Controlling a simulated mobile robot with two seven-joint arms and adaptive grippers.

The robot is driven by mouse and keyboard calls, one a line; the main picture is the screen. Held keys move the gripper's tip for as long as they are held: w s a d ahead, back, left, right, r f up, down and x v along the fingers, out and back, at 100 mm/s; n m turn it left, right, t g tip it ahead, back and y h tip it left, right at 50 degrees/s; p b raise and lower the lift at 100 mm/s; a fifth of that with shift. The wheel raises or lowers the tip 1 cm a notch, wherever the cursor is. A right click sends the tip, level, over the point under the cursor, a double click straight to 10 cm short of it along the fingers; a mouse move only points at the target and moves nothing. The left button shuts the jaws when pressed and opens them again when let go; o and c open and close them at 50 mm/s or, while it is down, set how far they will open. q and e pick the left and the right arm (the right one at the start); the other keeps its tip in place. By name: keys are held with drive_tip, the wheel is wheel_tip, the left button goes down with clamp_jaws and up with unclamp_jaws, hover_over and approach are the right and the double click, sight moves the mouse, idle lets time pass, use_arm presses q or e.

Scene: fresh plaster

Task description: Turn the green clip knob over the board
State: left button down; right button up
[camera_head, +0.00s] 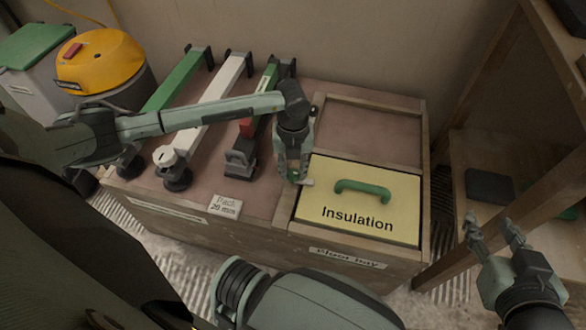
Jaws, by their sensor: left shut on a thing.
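The yellow board marked "Insulation" (325,172) lies in the near part of a framed bay, with a green handle (362,189) on top. My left gripper (293,178) points down at the board's left edge and is shut on the green clip knob (294,175). The fingers hide most of the knob. A small pale tab (307,182) shows beside the fingertips, over the board's edge. My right gripper (494,232) is open and empty at the lower right, away from the bench and the board.
Green and white long clamps (215,100) lie on the bench left of my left gripper. A red-and-black piece (243,140) stands nearby. The bay's far compartment (370,130) looks empty. A wooden shelf (482,150) stands at right. A yellow-topped vacuum (103,58) stands at upper left.

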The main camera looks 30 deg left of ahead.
sight(293, 173)
use_arm(q)
drive_tip(key=shift+w, duration=0.1)
drive_tip(key=c, duration=1.2)
unclamp_jaws()
drive_tip(key=shift+r, duration=0.1)
wheel_tip(293, 173, up, 12)
